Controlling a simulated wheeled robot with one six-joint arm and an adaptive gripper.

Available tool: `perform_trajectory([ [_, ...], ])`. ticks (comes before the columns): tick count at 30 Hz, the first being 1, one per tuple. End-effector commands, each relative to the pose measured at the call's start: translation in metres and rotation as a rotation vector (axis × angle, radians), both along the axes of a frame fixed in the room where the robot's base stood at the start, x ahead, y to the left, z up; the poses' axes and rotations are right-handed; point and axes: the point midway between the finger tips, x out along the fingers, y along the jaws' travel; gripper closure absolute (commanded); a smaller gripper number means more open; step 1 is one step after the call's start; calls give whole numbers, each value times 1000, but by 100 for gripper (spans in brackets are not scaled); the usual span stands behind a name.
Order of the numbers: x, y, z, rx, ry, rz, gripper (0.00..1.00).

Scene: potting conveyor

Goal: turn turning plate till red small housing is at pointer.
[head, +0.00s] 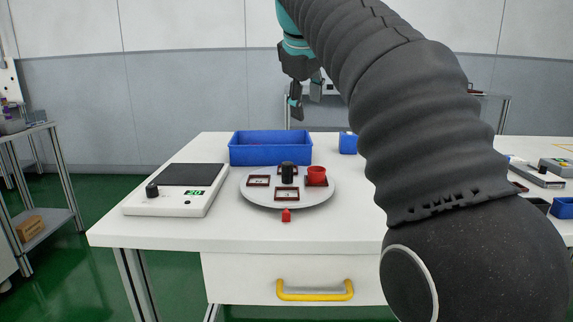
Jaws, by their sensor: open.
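The turning plate (318,195) is a round light-grey disc on the white table, with a black upright knob (288,173) at its middle. A red small housing (317,174), shaped like a short cup, stands at the plate's right side, in a dark red frame. The red pointer (286,215) is on the table at the plate's front edge. An empty-looking dark red frame with a pale label (286,194) is on the plate nearest the pointer. My gripper (305,103) is open and empty, raised above and beyond the plate, apart from it.
A blue bin (270,149) stands behind the plate, and a white device with a dark top (180,190) to its left. A smaller blue box (348,143) is at the back right. My arm covers much of the right side. The table's front strip is clear.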

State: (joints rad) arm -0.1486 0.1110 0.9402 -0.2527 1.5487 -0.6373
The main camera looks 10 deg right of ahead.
Motion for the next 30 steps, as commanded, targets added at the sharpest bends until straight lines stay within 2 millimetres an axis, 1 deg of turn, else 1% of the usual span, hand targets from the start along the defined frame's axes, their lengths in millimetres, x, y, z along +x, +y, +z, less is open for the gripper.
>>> perform_trajectory([
  [3, -17, 18, -4, 204, 32, -172, 48],
  [6, -28, 30, -7, 341, 67, -320, 48],
  [9, -36, 36, -11, 431, 97, -451, 48],
  [13, -40, 37, -13, 486, 105, -569, 48],
  [17, -39, 37, -15, 506, 101, -616, 48],
  [20, -37, 36, -23, 507, 101, -620, 48],
  [23, -32, 36, -37, 506, 102, -619, 48],
  [30, -15, 36, -78, 506, 102, -618, 48],
])
